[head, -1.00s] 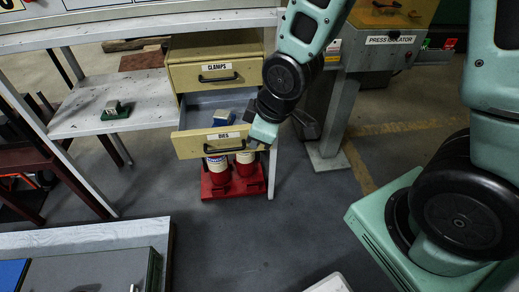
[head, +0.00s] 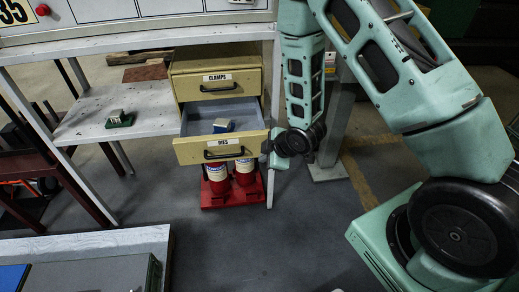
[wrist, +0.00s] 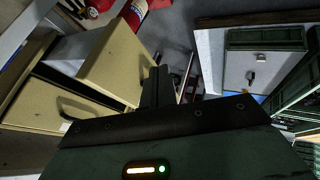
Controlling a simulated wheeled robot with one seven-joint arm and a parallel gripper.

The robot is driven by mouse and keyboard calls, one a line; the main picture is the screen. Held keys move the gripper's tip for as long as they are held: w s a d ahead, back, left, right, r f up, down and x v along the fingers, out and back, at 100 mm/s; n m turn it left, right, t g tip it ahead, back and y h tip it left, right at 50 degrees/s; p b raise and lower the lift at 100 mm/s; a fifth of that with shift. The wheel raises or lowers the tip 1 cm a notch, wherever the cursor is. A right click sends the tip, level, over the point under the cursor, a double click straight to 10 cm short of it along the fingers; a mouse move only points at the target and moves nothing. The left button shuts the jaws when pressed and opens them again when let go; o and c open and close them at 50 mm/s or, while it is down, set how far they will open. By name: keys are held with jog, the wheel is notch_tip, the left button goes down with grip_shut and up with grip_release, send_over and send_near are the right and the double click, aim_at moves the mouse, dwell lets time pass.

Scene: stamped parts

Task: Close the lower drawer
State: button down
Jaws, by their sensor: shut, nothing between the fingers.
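The lower drawer (head: 190,152), labelled DIES, stands pulled out of the cream cabinet, with a black bar handle (head: 222,154) on its front. A small blue and grey block (head: 222,126) lies inside it. My gripper (head: 267,149) is at the right end of the drawer front in the head view, small and partly hidden by my wrist. In the wrist view my gripper (wrist: 157,84) has its dark fingers together and empty, close to the edge of the lower drawer front (wrist: 117,66). I cannot tell whether they touch.
The upper drawer (head: 185,88), labelled CLAMPS, is shut. Red cylinders (head: 217,182) on a red base stand below the lower drawer. A shelf (head: 150,105) with a green-based block (head: 119,118) is left of the cabinet. A bench leg is close by my gripper.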

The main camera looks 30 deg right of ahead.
aim_at(253, 154)
jog(key=shift+w+d+f+p, duration=0.1)
jog(key=shift+w+f+p, duration=0.2)
jog(key=shift+w, duration=0.55)
jog(key=shift+w+d+f+p, duration=0.15)
jog(key=shift+w+f, duration=0.2)
jog(key=shift+w, duration=0.55)
jog(key=shift+w+d+f+p, duration=0.1)
jog(key=shift+w+f+p, duration=0.2)
jog(key=shift+w, duration=0.55)
